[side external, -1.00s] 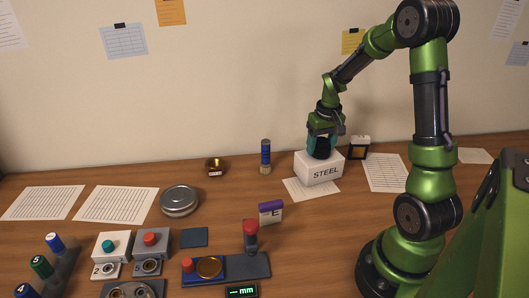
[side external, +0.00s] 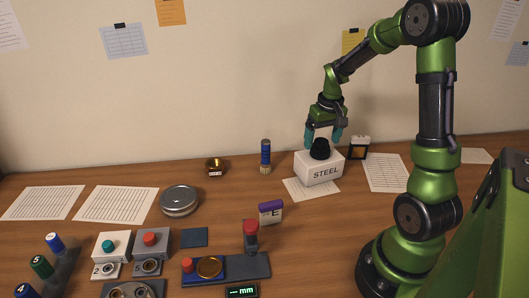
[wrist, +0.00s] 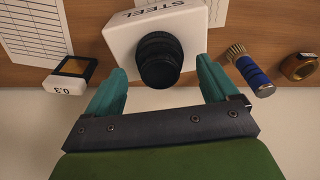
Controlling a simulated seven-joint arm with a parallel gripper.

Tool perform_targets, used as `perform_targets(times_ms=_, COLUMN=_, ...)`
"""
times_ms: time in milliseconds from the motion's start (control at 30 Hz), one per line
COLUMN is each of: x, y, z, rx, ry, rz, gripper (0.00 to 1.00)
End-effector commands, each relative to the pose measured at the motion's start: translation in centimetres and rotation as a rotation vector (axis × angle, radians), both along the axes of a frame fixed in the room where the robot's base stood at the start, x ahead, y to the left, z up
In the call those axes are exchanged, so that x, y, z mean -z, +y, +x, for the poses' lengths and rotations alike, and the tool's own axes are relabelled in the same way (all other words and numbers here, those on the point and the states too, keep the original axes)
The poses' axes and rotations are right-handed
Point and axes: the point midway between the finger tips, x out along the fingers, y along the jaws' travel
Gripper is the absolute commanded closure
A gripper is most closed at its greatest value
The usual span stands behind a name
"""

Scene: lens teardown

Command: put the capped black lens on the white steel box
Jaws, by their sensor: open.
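The capped black lens (side external: 320,149) stands upright on top of the white steel box (side external: 321,171), which is marked STEEL. In the wrist view the lens (wrist: 159,60) rests on the top face of the box (wrist: 120,40). My gripper (side external: 323,136) is open just above the lens, with one teal finger on each side of it. In the wrist view my gripper (wrist: 158,80) has clear gaps between both fingers and the lens, so it holds nothing.
A small framed filter marked 0.3 (side external: 359,147) stands close to the box's right. A round metal tin (side external: 179,200) sits further left.

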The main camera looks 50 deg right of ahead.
Motion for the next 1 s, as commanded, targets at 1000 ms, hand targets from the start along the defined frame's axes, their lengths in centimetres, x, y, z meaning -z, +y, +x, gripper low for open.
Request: perform_targets(times_ms=1000, x=-14.0, y=20.6, z=-4.1, rx=-0.191, ry=-0.397, rz=0.070, gripper=0.13)
